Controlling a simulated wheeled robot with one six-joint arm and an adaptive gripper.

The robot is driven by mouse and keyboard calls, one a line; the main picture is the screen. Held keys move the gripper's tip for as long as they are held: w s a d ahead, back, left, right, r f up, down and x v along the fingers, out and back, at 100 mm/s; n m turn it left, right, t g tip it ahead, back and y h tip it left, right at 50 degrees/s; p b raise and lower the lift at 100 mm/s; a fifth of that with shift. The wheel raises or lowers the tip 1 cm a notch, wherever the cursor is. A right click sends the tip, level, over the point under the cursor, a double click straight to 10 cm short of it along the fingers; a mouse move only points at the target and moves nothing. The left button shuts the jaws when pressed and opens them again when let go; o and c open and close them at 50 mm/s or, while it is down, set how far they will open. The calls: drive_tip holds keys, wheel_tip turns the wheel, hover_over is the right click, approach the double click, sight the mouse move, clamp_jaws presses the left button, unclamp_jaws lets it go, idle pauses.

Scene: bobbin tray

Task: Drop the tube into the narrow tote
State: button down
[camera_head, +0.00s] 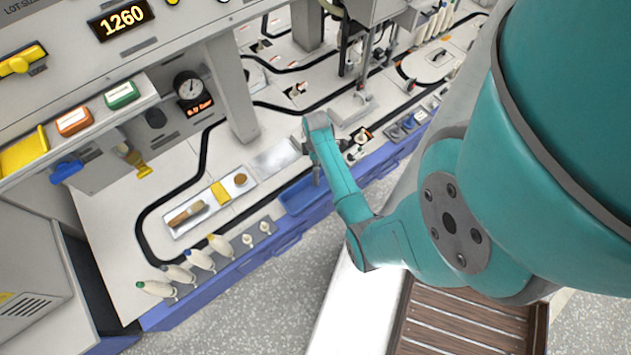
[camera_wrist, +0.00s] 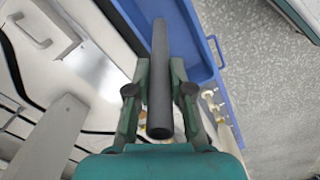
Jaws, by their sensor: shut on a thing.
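The tube is a plain dark grey cylinder (camera_wrist: 159,85), seen end-on and lengthwise in the wrist view. My gripper (camera_wrist: 160,72) is shut on it, with one finger on each side. A narrow blue tote (camera_wrist: 200,50) lies below and beyond the tube in the wrist view; part of it is hidden by the tube and fingers. In the head view the blue tote (camera_head: 299,197) sits at the bench's front edge, just left of my arm. My gripper and the tube cannot be made out clearly there. The height of the tube above the tote cannot be told.
Left of the tote, a white tray (camera_head: 209,203) holds a brush, a yellow block and a round brown piece. Several bobbins (camera_head: 200,260) stand along the front edge. A metal plate (camera_head: 276,157) lies behind the tote, and a grey post (camera_head: 232,95) rises from the bench.

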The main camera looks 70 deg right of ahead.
drive_tip(key=shift+f, duration=1.8)
drive_tip(key=c, duration=0.9)
unclamp_jaws()
drive_tip(key=shift+c, duration=0.2)
drive_tip(key=shift+r, duration=0.1)
wheel_tip(320, 180, up, 12)
drive_tip(key=shift+f, duration=0.1)
